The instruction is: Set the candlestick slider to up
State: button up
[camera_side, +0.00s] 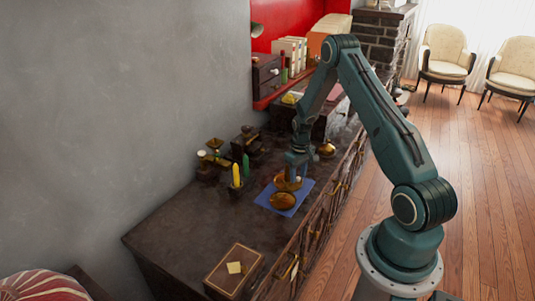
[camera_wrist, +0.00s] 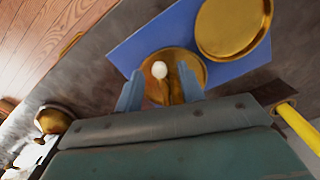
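A yellow candle (camera_side: 236,175) stands upright near the wall on the dark cabinet top, with a green candle (camera_side: 246,165) just behind it. The yellow candle also shows at the right edge of the wrist view (camera_wrist: 301,128). I cannot tell which part is the candlestick's slider or how it is set. My gripper (camera_side: 291,178) points down over the blue mat, to the right of the candles. In the wrist view its fingers (camera_wrist: 160,85) are apart, with a round brass piece (camera_wrist: 165,62) and its white knob beyond and between them. I see no contact with the knob.
A second brass disc (camera_wrist: 232,25) lies on the blue mat (camera_side: 270,190). Dark ornaments (camera_side: 212,165) stand by the candles. A brass pot (camera_side: 327,149) is behind my gripper. A wooden box (camera_side: 234,272) stands at the front; the top between it and the mat is clear.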

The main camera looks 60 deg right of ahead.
aim_at(298, 177)
jog(key=shift+f, duration=0.15)
grip_shut()
jog(key=shift+r, duration=1.95)
grip_release()
notch_tip(298, 177, up, 14)
